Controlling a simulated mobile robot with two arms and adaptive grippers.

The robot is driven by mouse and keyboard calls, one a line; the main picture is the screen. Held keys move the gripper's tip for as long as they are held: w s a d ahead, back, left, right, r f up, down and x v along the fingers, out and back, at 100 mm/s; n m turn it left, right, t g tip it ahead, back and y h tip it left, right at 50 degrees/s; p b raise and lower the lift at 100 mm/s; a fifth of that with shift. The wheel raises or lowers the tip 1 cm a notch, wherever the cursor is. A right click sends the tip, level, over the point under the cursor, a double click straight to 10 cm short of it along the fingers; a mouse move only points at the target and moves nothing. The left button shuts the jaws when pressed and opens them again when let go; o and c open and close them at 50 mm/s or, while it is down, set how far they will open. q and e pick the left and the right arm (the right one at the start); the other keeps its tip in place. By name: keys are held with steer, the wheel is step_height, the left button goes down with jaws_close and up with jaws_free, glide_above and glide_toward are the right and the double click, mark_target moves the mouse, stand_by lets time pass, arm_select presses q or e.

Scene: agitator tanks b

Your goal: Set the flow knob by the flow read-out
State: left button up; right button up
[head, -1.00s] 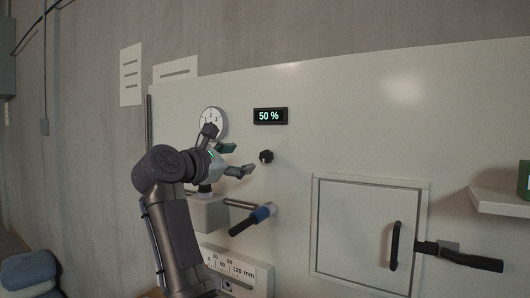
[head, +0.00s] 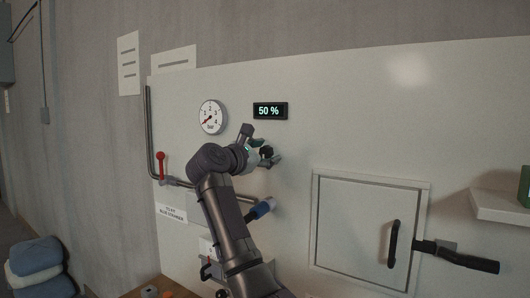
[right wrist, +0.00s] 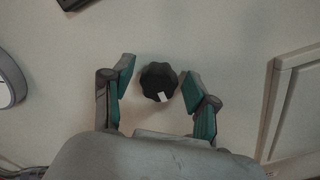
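The flow knob (right wrist: 158,82) is black and lobed with a white pointer mark, mounted on the pale panel. In the right wrist view it sits between the two teal fingertips of my right gripper (right wrist: 157,88), with a gap on both sides. The mark points down in that view. In the head view the right gripper (head: 262,152) is at the knob (head: 266,152), which is partly covered by it. The flow read-out (head: 270,111) above shows 50 %. My left gripper is not in view.
A round gauge (head: 212,117) is left of the read-out. A red-handled valve (head: 160,165) on a pipe is at the left. A blue-collared handle (head: 262,208) is below the knob. A hatch door (head: 365,235) with a black handle and a shelf (head: 503,206) are at the right.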

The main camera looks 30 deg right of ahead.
steer(key=c, duration=0.9)
steer(key=shift+n, duration=0.4)
steer(key=shift+a+n+p, duration=0.1)
steer(key=shift+n+p, duration=0.25)
steer(key=shift+n, duration=0.55)
steer(key=n+p, duration=0.1)
steer(key=n, duration=0.3)
steer(key=shift+w+r+n, duration=0.1)
steer(key=shift+n, duration=0.2)
steer(key=n, duration=0.3)
steer(key=shift+n+p, duration=0.3)
steer(key=shift+p, duration=0.1)
steer(key=shift+w+n+p, duration=0.1)
steer(key=shift+n+p, duration=0.3)
steer(key=shift+n, duration=1.2)
